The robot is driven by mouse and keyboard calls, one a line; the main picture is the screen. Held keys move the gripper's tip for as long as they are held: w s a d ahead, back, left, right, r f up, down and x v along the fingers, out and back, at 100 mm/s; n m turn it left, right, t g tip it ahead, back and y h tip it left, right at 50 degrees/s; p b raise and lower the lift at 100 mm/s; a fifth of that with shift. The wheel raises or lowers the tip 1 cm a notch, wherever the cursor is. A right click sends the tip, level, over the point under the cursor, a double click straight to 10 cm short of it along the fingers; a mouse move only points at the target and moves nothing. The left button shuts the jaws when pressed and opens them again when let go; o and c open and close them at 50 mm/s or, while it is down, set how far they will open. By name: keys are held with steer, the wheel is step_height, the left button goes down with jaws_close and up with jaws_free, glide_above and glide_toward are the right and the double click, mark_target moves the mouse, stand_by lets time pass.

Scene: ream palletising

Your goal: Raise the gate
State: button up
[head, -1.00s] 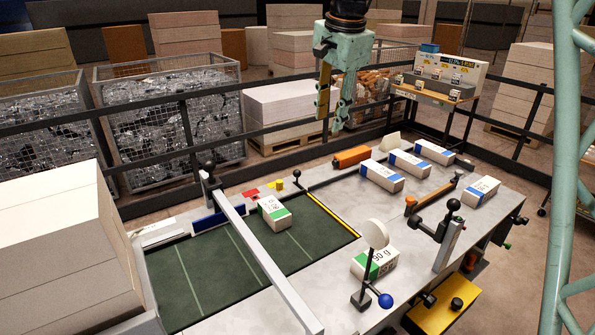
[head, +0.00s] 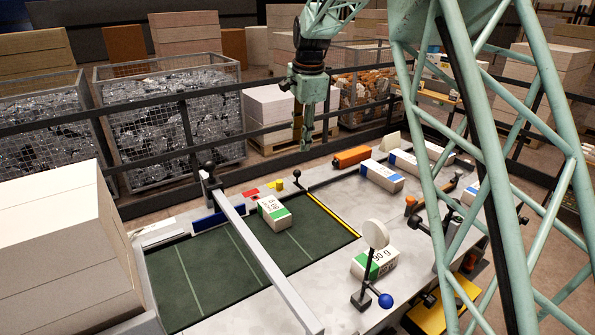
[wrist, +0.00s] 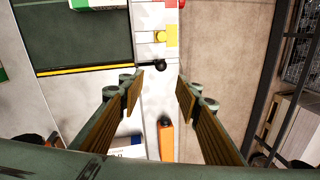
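A long pale bar (head: 262,256) crosses the green mat (head: 195,275), with a black knob (head: 210,166) at its far end. A yellow strip (head: 335,217) runs along the mat's right edge, with a black ball lever (head: 297,175) at its far end. I cannot tell for certain which of these is the gate. My gripper (head: 303,138) hangs in the air above the table's back edge, above the ball lever. In the wrist view my gripper (wrist: 160,82) is open and empty, and the lever's black ball (wrist: 161,67) shows between its fingertips, apart from both.
A green-labelled ream (head: 274,212) lies on the mat. Another ream (head: 375,263) lies by a round white disc on a stand (head: 375,234). An orange block (head: 351,156) and blue-labelled reams (head: 382,176) are to the right. Black rails (head: 150,161) run behind the table.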

mark_target(298, 170)
steer(key=shift+w+a+f, duration=0.15)
steer(key=shift+f, duration=0.05)
steer(key=shift+f, duration=0.1)
steer(key=shift+w+a+f, duration=0.2)
steer(key=shift+w+f, duration=0.2)
steer(key=shift+f, duration=1.8)
steer(key=shift+w+a+f, duration=0.15)
steer(key=shift+w+f, duration=0.2)
steer(key=shift+f, duration=1.9)
steer(key=shift+w+a+f, duration=0.2)
steer(key=shift+w+f, duration=0.2)
steer(key=shift+f, duration=1.8)
steer(key=shift+c, duration=0.7)
jaws_close()
steer(key=shift+w+r+p, duration=0.1)
steer(key=shift+r+p, duration=0.6)
steer(key=shift+r, duration=0.9)
